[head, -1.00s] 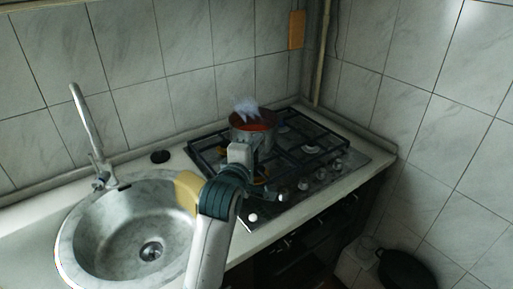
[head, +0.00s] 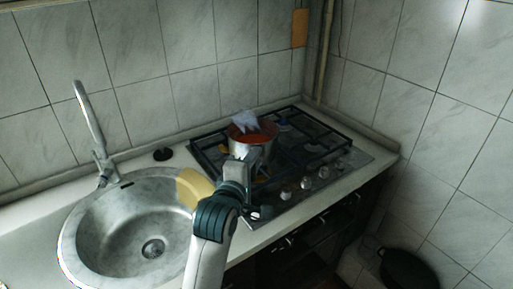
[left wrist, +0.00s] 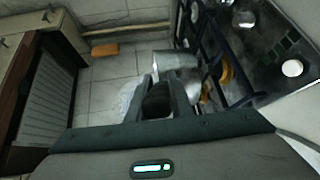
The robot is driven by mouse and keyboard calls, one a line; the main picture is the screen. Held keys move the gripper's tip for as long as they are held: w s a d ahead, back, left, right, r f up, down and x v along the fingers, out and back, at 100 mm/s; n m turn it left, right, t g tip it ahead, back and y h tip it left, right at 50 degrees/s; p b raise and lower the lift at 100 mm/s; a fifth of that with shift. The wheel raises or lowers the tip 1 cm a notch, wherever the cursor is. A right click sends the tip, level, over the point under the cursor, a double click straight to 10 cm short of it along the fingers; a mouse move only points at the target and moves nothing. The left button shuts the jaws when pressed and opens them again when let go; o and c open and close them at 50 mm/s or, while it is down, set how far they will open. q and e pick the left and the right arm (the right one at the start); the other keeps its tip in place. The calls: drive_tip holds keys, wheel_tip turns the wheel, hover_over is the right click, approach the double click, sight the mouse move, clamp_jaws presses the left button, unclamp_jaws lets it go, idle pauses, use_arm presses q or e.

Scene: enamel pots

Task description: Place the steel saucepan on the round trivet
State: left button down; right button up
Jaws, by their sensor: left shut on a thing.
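The steel saucepan (head: 262,153) is over the left part of the hob in the head view, with red contents and a whitish crumpled shape on top. My left gripper (head: 240,166) is at its near side. In the left wrist view, the fingers (left wrist: 158,98) are shut on a dark part between them, apparently the handle, with the steel wall (left wrist: 174,60) beyond. I cannot tell whether the pan touches the grate. A pale yellow thing with a rounded edge (head: 193,187), possibly the round trivet, lies by the sink, partly behind my arm. My right gripper is out of view.
The gas hob (head: 350,160) has black grates and front knobs. The round steel sink (head: 105,235) and tall tap (head: 88,120) are at the left. A small black disc (head: 162,154) lies on the counter. Tiled walls close off the back and right.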

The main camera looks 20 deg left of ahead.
use_arm(q)
drive_tip(key=s+a+f, duration=0.1)
drive_tip(key=s+f, duration=0.2)
drive_tip(key=s, duration=0.6)
drive_tip(key=shift+s+f, duration=0.2)
drive_tip(key=shift+f, duration=0.05)
